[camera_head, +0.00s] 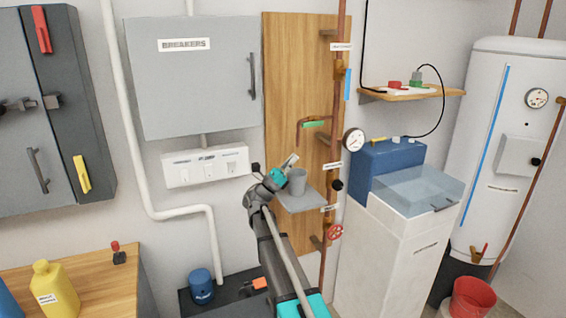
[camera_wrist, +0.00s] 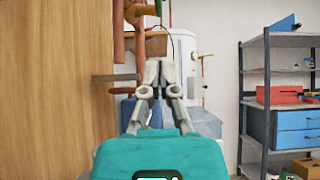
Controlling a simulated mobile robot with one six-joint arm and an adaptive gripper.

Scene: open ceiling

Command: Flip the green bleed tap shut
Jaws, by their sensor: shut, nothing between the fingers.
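The green bleed tap (camera_head: 314,124) sits on a bent copper pipe in front of the wooden board, left of the vertical copper pipe. Its green lever lies nearly level in the head view. In the wrist view a small green part (camera_wrist: 157,8) shows at the top edge beside copper pipe; I cannot tell if it is the lever. My gripper (camera_head: 291,160) is below and left of the tap, apart from it. Its fingers are together and empty, as the wrist view also shows (camera_wrist: 158,66).
A grey cup (camera_head: 297,181) stands on a small grey shelf (camera_head: 300,203) below the tap, close by my gripper. A vertical copper pipe (camera_head: 329,225) with a gauge (camera_head: 353,140) and red valve wheel (camera_head: 335,232) runs to the right. The breaker box (camera_head: 195,95) is left.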

